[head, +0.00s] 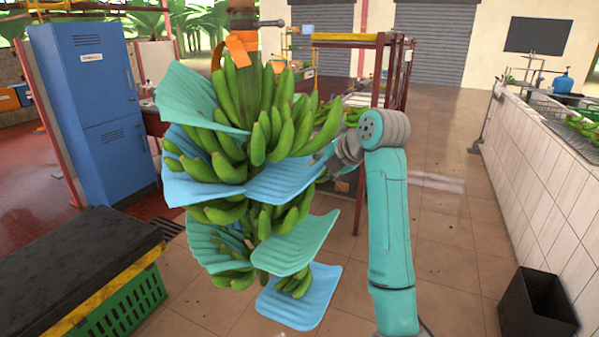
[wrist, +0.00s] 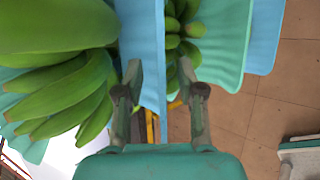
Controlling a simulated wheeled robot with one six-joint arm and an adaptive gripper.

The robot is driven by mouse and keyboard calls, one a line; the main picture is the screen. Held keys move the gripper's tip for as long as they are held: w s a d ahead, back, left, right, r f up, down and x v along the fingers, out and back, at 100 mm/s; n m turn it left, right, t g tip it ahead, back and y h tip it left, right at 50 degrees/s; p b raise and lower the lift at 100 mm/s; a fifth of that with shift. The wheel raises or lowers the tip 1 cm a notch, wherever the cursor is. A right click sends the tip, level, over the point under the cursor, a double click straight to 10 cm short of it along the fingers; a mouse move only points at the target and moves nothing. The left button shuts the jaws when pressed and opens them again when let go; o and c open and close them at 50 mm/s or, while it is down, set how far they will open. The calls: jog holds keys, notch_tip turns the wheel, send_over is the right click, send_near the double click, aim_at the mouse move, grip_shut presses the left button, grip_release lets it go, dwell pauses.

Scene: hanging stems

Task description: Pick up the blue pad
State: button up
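Several blue and teal pads hang between the tiers of a green banana bunch (head: 255,120). A ridged blue pad (head: 285,182) sticks out to the right at mid-height. My gripper (head: 325,168) is at this pad's right edge, partly hidden by my arm in the head view. In the wrist view my gripper (wrist: 160,72) has its fingers apart, with the blue pad (wrist: 150,50) reaching in between them. The pad looks close to the left finger; I cannot tell whether they touch. A gap shows on the right finger's side.
A teal pad (head: 300,245) and another blue pad (head: 300,298) hang lower. Bananas (wrist: 60,90) are close left of my gripper. A blue locker (head: 95,110), a green crate (head: 120,305) and a black bin (head: 537,305) stand around. Tiled floor at right is open.

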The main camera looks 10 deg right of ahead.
aim_at(314, 171)
jog(key=x, duration=0.4)
jog(key=shift+d, duration=0.1)
grip_shut()
jog(key=shift+r, duration=0.65)
jog(key=shift+s+d+r, duration=0.1)
jog(key=shift+s+d, duration=0.1)
jog(key=shift+d, duration=0.05)
jog(key=s+d, duration=1)
jog(key=d, duration=0.4)
jog(key=shift+s+r, duration=0.1)
jog(key=shift+r, duration=0.1)
